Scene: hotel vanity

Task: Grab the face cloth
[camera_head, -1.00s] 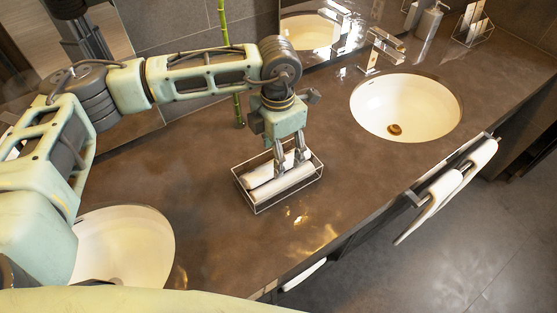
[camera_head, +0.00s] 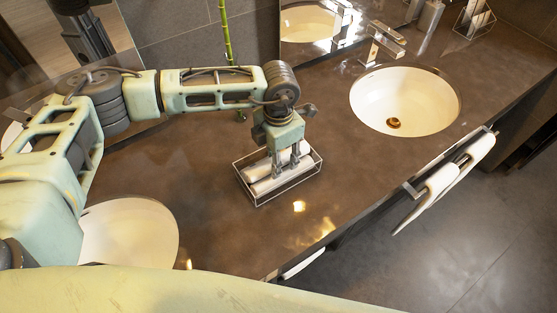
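My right gripper is not in view.
A round white sink (camera_head: 405,100) with a chrome faucet (camera_head: 382,42) is at the right, and another sink (camera_head: 130,240) is at the lower left. White towels (camera_head: 440,182) hang on a rail at the counter's front. A green bamboo stalk (camera_head: 226,35) stands behind my arm.

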